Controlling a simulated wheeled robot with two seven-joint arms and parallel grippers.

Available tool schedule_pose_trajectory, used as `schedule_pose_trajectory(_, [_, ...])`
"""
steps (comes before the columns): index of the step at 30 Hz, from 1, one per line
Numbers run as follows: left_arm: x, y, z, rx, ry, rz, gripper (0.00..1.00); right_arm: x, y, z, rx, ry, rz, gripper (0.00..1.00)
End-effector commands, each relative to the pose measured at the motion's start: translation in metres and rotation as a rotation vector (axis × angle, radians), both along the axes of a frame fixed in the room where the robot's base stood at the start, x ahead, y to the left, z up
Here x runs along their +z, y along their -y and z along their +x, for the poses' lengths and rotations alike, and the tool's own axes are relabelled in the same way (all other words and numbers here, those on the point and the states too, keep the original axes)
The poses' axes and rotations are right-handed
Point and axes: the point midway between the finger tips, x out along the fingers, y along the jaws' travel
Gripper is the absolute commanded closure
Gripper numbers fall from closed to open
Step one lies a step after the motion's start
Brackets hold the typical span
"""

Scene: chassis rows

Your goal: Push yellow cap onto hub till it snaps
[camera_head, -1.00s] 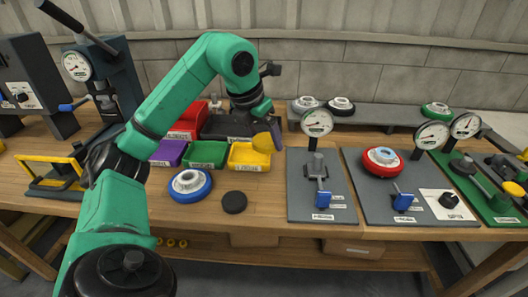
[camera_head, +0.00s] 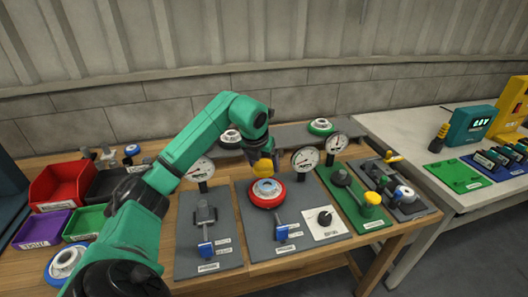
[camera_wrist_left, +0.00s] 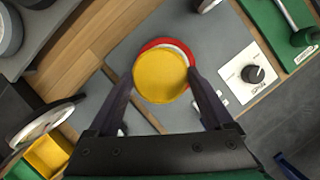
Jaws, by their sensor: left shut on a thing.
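My left gripper (camera_head: 264,157) is shut on the yellow cap (camera_head: 263,170) and holds it just above and a little behind the red-rimmed wheel (camera_head: 283,198). The wheel's pale hub (camera_head: 266,187) shows below the cap in the head view. In the left wrist view the round yellow cap (camera_wrist_left: 161,76) sits between the two dark fingers and hides most of the wheel; part of the red rim (camera_wrist_left: 148,46) shows past its far edge. The cap looks apart from the hub. My right gripper is in neither view.
The wheel lies on a grey plate (camera_head: 255,229) with a gauge (camera_head: 305,160), a blue-handled clamp (camera_head: 281,231) and a black knob on a white panel (camera_head: 323,220). Another gauge (camera_head: 201,170) stands to the left. A green plate (camera_head: 352,205) lies to the right.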

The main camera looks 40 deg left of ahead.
Motion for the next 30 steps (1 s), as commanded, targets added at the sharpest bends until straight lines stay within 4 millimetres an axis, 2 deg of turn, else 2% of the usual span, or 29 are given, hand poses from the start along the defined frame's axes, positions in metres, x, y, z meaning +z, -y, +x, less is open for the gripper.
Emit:
schedule_pose_trajectory(1, [-0.001, -0.002, 0.0, 0.01, -0.003, 0.0, 0.68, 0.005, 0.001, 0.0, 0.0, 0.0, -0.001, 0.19])
schedule_pose_trajectory(5, [-0.01, -0.004, 0.001, 0.02, -0.001, 0.004, 0.68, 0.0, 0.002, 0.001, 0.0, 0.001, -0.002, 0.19])
schedule_pose_trajectory(15, [-0.05, -0.004, 0.001, 0.018, -0.002, 0.003, 0.68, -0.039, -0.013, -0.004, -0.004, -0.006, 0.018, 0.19])
schedule_pose_trajectory(30, [-0.053, -0.004, 0.001, 0.018, -0.001, 0.003, 0.68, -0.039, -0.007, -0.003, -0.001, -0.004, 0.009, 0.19])
